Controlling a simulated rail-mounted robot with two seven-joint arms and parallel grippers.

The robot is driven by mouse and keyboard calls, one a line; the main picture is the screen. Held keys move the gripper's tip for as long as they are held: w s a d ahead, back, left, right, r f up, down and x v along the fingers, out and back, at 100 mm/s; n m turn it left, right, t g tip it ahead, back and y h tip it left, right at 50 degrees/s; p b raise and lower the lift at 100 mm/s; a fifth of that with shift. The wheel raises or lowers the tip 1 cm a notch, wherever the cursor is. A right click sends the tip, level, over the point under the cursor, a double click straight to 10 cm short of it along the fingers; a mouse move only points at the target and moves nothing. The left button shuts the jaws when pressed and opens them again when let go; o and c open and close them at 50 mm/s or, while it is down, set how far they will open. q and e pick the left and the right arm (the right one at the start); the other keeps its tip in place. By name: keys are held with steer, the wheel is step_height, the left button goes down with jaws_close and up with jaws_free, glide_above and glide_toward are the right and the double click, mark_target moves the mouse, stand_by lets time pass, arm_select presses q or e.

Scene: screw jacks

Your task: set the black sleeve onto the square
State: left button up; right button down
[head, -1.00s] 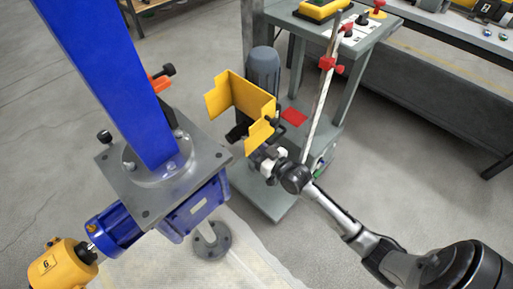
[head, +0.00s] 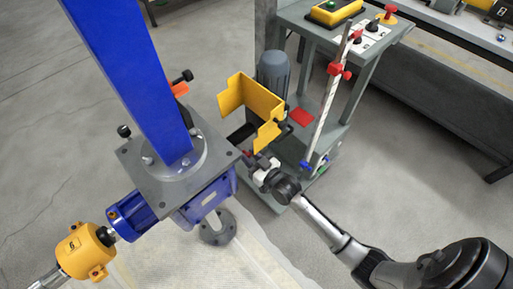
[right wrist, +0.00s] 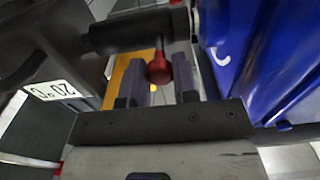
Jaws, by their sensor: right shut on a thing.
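The red square (head: 302,117) lies bare on the grey trolley, right of the motor. A black cylinder (right wrist: 128,32), which looks like the sleeve, crosses the top of the right wrist view. A stem with a red knob (right wrist: 159,69) comes from it. My right gripper (right wrist: 158,88) is shut with its fingers on either side of the red knob. In the head view my right gripper (head: 255,160) is just below the yellow guard (head: 252,108), close to the screw jack's housing. A dark part (head: 242,133) shows beside the guard. My left gripper is out of view.
The blue screw jack (head: 130,75) with its grey plate stands close left of my gripper. A grey motor (head: 272,70) stands behind the guard. A slanted white rod (head: 328,115) with red clamps stands right of the red square.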

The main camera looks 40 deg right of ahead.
steer(key=c, duration=1)
jaws_free()
steer(key=shift+o, duration=0.5)
steer(key=shift+s+d+r, duration=0.1)
steer(key=shift+s, duration=0.35)
steer(key=s+d+p, duration=0.1)
steer(key=s+p, duration=0.3)
steer(key=s, duration=0.9)
steer(key=shift+w, duration=0.1)
